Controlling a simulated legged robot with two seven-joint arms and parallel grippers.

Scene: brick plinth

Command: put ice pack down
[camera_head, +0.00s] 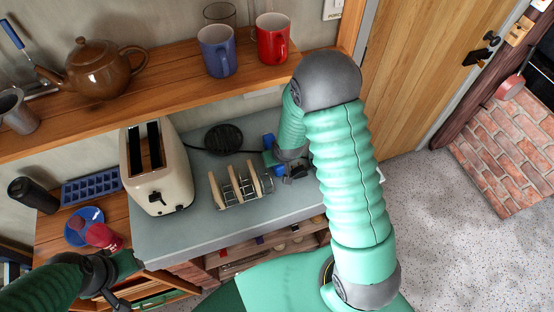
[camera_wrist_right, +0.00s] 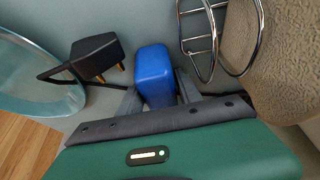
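The blue ice pack (camera_wrist_right: 154,75) sits between the two grey fingers of my right gripper (camera_wrist_right: 157,92), which appear to press on its sides. In the head view, part of a blue thing, likely the same pack (camera_head: 268,140), shows beside my right gripper (camera_head: 290,172), low over the back right of the grey worktop (camera_head: 190,238). I cannot tell whether the pack touches the worktop. My left gripper (camera_head: 112,285) is at the lower left, in front of the worktop, and its fingers are too unclear to judge.
A toast rack with toast (camera_head: 240,187), a black trivet (camera_head: 223,139) and a cream toaster (camera_head: 157,170) stand left of my right gripper. A black plug (camera_wrist_right: 98,56) lies near the pack. A wooden shelf (camera_head: 170,85) with mugs and a teapot runs above.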

